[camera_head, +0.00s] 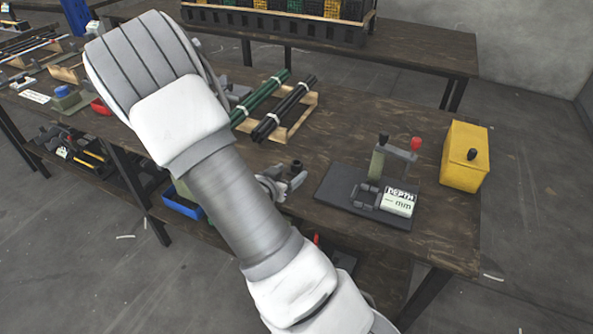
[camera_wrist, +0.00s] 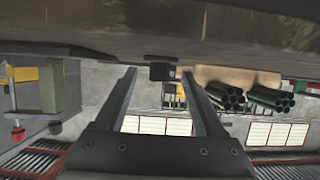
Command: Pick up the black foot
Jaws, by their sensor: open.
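The black foot (camera_head: 297,166) is a small dark piece standing on the wooden table, just beyond my gripper (camera_head: 284,186) in the head view. The wrist view is upside down, with the tabletop along the top. There a small black block, which looks like the foot (camera_wrist: 161,72), shows between the two fingertips of my gripper (camera_wrist: 160,74). The fingers are spread apart with clear gaps on both sides of it. I cannot tell how far past the fingertips it stands. My arm hides part of the table in the head view.
A press with a depth label (camera_head: 398,202) on a dark base stands to the right. A yellow box (camera_head: 466,156) is at the table's right end. Black tubes (camera_head: 284,108) and green tubes (camera_head: 260,98) lie on a wooden pallet behind. A blue bin (camera_head: 183,203) sits below the table.

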